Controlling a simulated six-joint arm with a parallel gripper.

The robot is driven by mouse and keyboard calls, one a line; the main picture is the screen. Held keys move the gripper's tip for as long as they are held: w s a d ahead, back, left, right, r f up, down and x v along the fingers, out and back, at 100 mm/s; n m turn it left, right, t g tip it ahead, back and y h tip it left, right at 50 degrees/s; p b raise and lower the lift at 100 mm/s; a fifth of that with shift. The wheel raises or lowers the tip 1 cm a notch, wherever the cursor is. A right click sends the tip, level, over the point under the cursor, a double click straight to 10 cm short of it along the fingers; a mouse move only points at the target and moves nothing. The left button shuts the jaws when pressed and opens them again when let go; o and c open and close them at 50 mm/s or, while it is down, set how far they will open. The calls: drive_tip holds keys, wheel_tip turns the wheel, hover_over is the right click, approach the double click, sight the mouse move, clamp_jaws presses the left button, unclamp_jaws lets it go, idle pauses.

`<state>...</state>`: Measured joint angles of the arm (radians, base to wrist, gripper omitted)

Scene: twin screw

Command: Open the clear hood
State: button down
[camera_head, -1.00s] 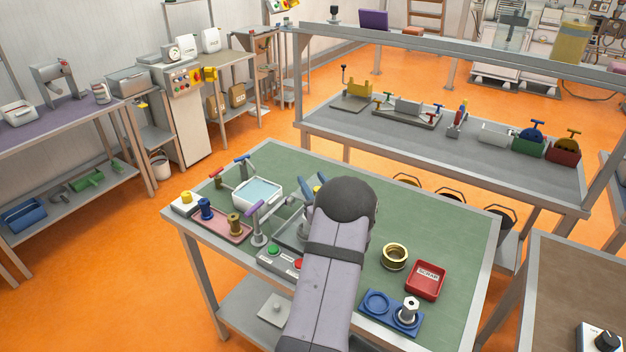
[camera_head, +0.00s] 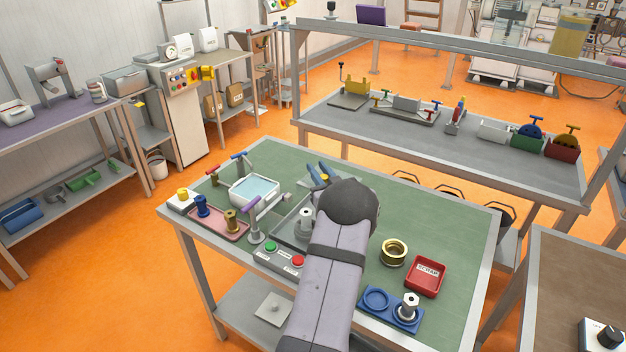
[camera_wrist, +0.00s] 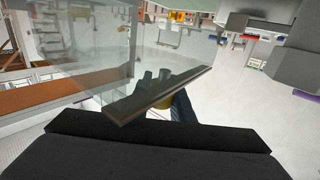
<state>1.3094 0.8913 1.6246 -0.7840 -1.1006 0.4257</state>
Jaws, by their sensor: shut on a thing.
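The clear hood (camera_wrist: 90,75) is a see-through pane across the left of the wrist view, with a dark bar (camera_wrist: 160,95) along its near edge. My gripper's blue fingers (camera_wrist: 172,108) are at that bar, shut on the hood, partly hidden behind the bar. In the head view my gripper (camera_head: 318,174) is above the far side of a grey fixture, with a bit of yellow between the fingers. The fixture's grey metal post (camera_head: 305,218) stands on its base, partly hidden by my arm. The pane is tilted up; its outline is hard to make out in the head view.
On the green table (camera_head: 440,215), a white basin (camera_head: 254,190), a purple-handled lever (camera_head: 262,205) and a pink tray (camera_head: 222,224) stand left. A button box (camera_head: 277,256) is in front. A brass ring (camera_head: 394,252), red scrap bin (camera_head: 425,277) and blue tray (camera_head: 388,316) are right.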

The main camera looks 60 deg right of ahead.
drive_tip(key=shift+d+f, duration=0.1)
drive_tip(key=shift+d, duration=0.1)
drive_tip(key=c, duration=1.5)
unclamp_jaws()
drive_tip(key=shift+c, duration=0.2)
drive_tip(key=shift+r, duration=0.2)
wheel_tip(320, 180, up, 10)
drive_tip(key=b, duration=0.2)
drive_tip(key=shift+f, duration=0.15)
